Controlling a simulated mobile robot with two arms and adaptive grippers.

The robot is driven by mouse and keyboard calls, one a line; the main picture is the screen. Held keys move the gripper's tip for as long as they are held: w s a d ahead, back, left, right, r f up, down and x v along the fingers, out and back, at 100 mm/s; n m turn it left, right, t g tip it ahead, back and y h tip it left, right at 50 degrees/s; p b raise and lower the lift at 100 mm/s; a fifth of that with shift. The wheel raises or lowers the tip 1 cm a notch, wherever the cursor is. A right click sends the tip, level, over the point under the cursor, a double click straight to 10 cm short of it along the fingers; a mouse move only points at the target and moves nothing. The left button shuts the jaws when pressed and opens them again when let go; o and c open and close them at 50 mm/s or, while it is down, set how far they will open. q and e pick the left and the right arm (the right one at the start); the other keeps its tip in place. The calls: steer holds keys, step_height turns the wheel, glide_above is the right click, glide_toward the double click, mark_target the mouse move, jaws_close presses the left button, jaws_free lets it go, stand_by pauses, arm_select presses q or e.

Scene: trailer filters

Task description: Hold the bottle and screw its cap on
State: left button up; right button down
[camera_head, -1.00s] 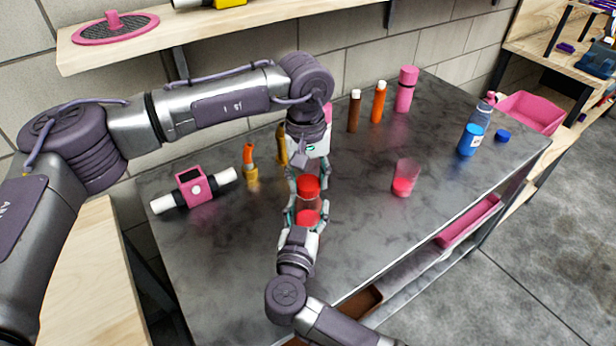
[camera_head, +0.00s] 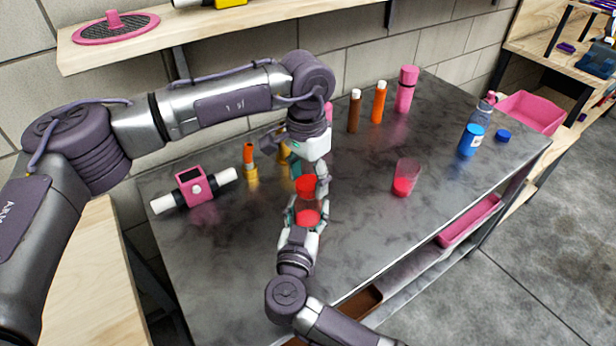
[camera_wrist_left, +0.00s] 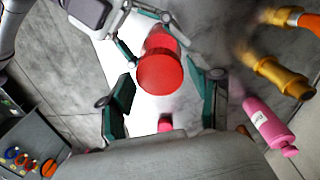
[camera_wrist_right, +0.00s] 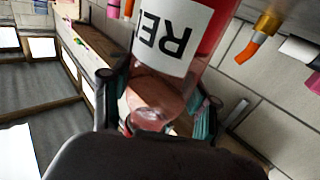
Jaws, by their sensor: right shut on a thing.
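The bottle (camera_head: 307,217), clear with red in it, stands upright in my right gripper (camera_head: 306,226), whose fingers close around its lower part. In the right wrist view its white label with black letters (camera_wrist_right: 170,37) shows, and its top is out of frame. A red cap (camera_head: 307,185) sits at the top of the bottle; whether it is fully seated I cannot tell. My left gripper (camera_head: 308,168) is just above the cap, pointing down. In the left wrist view its fingers are spread wide, with gaps on both sides of the cap (camera_wrist_left: 160,74).
A clear cup with red at its base (camera_head: 405,178) stands to the right. Brown (camera_head: 354,112), orange (camera_head: 379,103) and pink (camera_head: 406,90) bottles stand at the back. A blue bottle (camera_head: 471,140) and loose blue cap (camera_head: 503,136) are far right. A pink device (camera_head: 194,187) lies left.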

arm_select(q)
steer(key=shift+o, duration=0.2)
steer(key=shift+r, duration=2.25)
steer(key=shift+c, duration=0.4)
